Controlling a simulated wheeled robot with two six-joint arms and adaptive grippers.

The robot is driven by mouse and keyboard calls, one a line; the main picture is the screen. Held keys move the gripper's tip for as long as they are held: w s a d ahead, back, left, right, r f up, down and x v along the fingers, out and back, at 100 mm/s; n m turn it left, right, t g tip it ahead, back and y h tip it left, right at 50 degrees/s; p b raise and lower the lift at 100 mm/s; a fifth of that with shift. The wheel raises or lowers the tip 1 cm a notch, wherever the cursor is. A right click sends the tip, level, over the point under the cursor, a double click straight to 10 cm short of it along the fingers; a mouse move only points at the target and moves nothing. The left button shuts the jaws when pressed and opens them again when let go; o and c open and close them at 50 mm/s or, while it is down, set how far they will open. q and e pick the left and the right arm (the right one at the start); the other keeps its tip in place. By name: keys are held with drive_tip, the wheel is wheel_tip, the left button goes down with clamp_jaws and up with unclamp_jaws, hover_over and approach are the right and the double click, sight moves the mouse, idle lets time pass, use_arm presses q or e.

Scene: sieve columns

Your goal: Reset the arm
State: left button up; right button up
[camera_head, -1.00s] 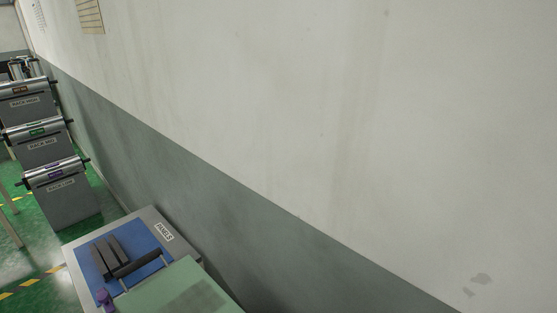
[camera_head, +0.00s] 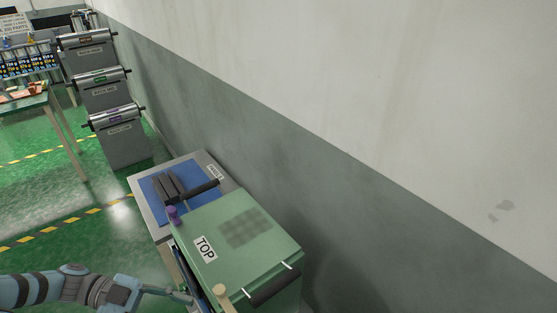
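My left arm comes in from the lower left, blue and grey. Its gripper (camera_head: 182,294) is at the side of a green box marked TOP (camera_head: 223,238), in front of its left edge. The fingers are small and seen edge-on, so I cannot tell whether they are open or shut, or whether they touch the box. My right arm and gripper are not in view.
The green box has a dark handle (camera_head: 274,286) and stands against a grey-white wall (camera_head: 350,110). Behind it is a blue-topped stand (camera_head: 149,194) with dark bars (camera_head: 170,186). Several grey rack units (camera_head: 124,143) line the wall. A green-topped table (camera_head: 24,102) stands far left. Green floor (camera_head: 60,195) is open at left.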

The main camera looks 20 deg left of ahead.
use_arm(q)
drive_tip(key=w+a+f+n+t+y, duration=0.2)
drive_tip(key=a+f+n+t+y, duration=0.3)
drive_tip(key=a+f+y, duration=1.05)
drive_tip(key=s+a+f+n+g+y, duration=0.25)
drive_tip(key=s+a+f+n, duration=0.25)
drive_tip(key=s+a+f, duration=0.55)
drive_tip(key=s+d+f+n+g, duration=0.4)
drive_tip(key=s+d+f+g, duration=0.2)
drive_tip(key=s+d+f, duration=0.5)
drive_tip(key=w+d+f+n+h, duration=0.1)
drive_tip(key=d+f, duration=0.1)
drive_tip(key=d, duration=0.8)
drive_tip(key=w+d+f+n+h, duration=0.1)
drive_tip(key=d+f+h, duration=0.1)
drive_tip(key=d, duration=0.8)
drive_tip(key=shift+w+f, duration=0.35)
drive_tip(key=shift+f, duration=0.3)
